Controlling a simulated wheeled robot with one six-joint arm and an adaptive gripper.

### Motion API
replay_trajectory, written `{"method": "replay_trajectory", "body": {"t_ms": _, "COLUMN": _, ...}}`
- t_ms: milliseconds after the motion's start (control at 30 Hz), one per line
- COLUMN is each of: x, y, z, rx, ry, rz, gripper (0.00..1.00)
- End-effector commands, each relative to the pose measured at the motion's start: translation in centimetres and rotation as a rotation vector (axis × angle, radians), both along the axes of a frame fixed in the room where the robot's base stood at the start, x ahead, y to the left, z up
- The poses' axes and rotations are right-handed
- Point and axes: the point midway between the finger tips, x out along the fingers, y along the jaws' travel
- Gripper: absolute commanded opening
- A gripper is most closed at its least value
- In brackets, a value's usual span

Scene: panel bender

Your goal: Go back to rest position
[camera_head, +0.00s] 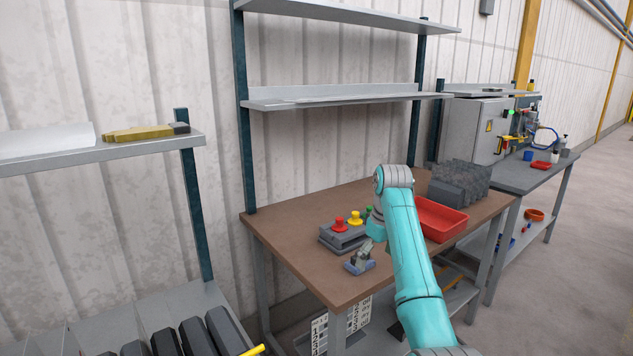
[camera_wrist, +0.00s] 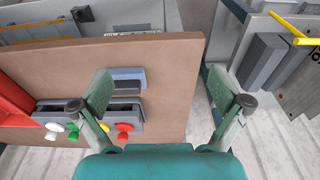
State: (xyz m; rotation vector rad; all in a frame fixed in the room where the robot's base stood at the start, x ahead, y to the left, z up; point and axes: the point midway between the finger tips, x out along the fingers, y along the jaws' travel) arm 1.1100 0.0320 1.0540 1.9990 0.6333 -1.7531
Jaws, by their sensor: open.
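My gripper (camera_head: 364,250) is over the front left part of the brown workbench (camera_head: 290,225), at the end of my teal arm. In the wrist view its two fingers (camera_wrist: 161,88) are wide apart with nothing between them. A grey button box (camera_head: 333,241) with red, yellow and green buttons sits on the bench beside the gripper.
A red tray (camera_head: 440,220) and dark grey blocks (camera_head: 458,186) stand at the bench's right. Shelves (camera_head: 340,101) hang above its back. A lower rack with dark pieces (camera_head: 197,337) stands at front left. A grey cabinet (camera_head: 474,130) is farther right. Floor at right is clear.

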Motion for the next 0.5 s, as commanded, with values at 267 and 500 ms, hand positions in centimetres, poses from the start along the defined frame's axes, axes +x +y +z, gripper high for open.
{"method": "replay_trajectory", "body": {"t_ms": 267, "x": -0.1, "y": -0.1, "z": -4.2, "rx": 0.003, "ry": -0.031, "rz": -0.021, "gripper": 0.99}}
{"method": "replay_trajectory", "body": {"t_ms": 500, "x": -0.6, "y": -0.2, "z": -9.8, "rx": 0.008, "ry": -0.077, "rz": -0.053, "gripper": 0.99}}
